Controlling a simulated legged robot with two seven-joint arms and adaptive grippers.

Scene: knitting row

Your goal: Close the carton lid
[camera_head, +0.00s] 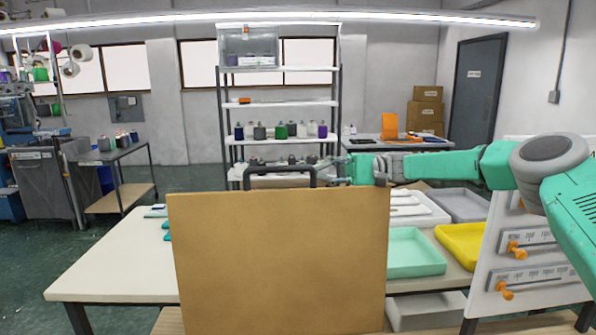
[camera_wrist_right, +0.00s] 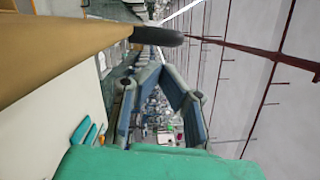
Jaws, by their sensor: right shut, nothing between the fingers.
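A large flat brown cardboard panel, which looks like the carton lid (camera_head: 280,262), stands upright close in front of me in the head view. It hides whatever is behind and below it, so I cannot see the carton's body. In the right wrist view a cardboard surface (camera_wrist_right: 70,42) runs along the upper left. My right gripper (camera_head: 322,183) is at the panel's top edge, right of its middle; contact cannot be told. In the right wrist view its fingers (camera_wrist_right: 162,68) come together with nothing between them. My left gripper is not in view.
A dark handle-like bar (camera_head: 280,168) rises behind the panel's top edge; a dark rounded bar (camera_wrist_right: 158,36) shows in the wrist view. A white table (camera_head: 115,265) extends left. Mint (camera_head: 415,265) and yellow (camera_head: 462,262) trays lie right. A white control panel (camera_head: 525,240) stands far right.

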